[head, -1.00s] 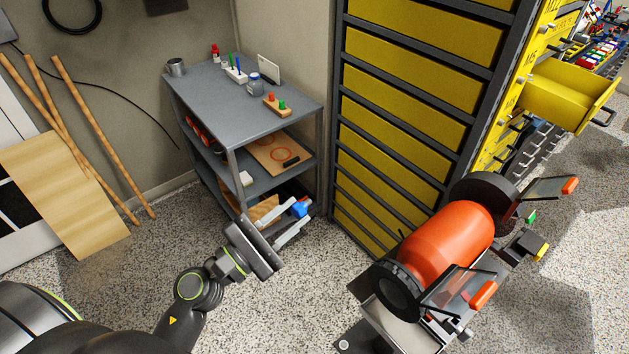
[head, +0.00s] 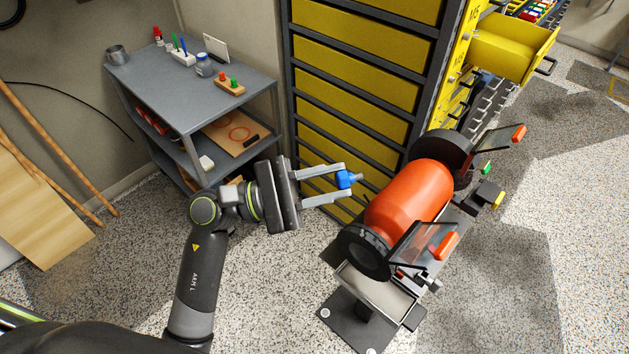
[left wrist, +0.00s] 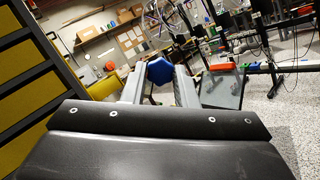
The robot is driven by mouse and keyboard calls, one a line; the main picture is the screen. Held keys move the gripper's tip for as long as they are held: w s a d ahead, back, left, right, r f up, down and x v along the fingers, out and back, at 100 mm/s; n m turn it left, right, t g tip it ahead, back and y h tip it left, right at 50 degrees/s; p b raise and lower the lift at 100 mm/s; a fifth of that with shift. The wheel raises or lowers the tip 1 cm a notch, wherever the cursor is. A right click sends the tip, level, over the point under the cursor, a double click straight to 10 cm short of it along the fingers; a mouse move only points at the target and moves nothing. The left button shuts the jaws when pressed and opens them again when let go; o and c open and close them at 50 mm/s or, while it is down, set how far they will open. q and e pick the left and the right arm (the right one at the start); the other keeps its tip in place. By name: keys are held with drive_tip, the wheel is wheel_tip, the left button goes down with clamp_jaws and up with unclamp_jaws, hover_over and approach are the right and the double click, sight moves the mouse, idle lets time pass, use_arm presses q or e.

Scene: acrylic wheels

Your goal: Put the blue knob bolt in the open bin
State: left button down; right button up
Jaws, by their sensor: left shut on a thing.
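The blue knob bolt (head: 345,179) is between the fingertips of my left gripper (head: 343,180), which is shut on it. The gripper holds it in the air, left of the red bench grinder and in front of the yellow drawer cabinet. In the left wrist view the blue knob (left wrist: 159,71) shows at the far end of the two fingers. An open yellow bin (head: 513,47) sticks out of the cabinet at the upper right; its inside is partly seen. My right gripper is not in view.
The red bench grinder (head: 409,196) on its stand is close to the right of my left gripper, between it and the open bin. The yellow drawer cabinet (head: 352,75) stands behind. A grey shelf cart (head: 160,82) is at the left. Speckled floor is free at the right.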

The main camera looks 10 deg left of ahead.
use_arm(q)
drive_tip(key=shift+w+d+f+m+g+h, duration=0.6)
drive_tip(key=shift+w+d+f+m+g, duration=1.55)
drive_tip(key=shift+g, duration=1.75)
drive_tip(key=s+a+r+n+t+y, duration=0.4)
drive_tip(key=s+a+r+n+t, duration=0.35)
drive_tip(key=t, duration=0.55)
drive_tip(key=w+f+m+g+h, duration=0.1)
drive_tip(key=m+g, duration=0.1)
drive_tip(key=g, duration=0.1)
drive_tip(key=w+d+f+m+g+h, duration=0.1)
drive_tip(key=m+g, duration=0.1)
drive_tip(key=g, duration=0.1)
drive_tip(key=w+f+m+g+h, duration=0.1)
drive_tip(key=g+h, duration=0.1)
drive_tip(key=g, duration=0.2)
drive_tip(key=shift+w+d+m, duration=0.25)
drive_tip(key=shift+w+m, duration=0.15)
wheel_tip(320, 180, down, 5)
drive_tip(key=w+d+m+g+y, duration=0.2)
drive_tip(key=m+g, duration=0.4)
drive_tip(key=g, duration=0.5)
drive_tip(key=shift+w+d, duration=0.15)
drive_tip(key=shift+d, duration=0.15)
drive_tip(key=shift+f, duration=0.1)
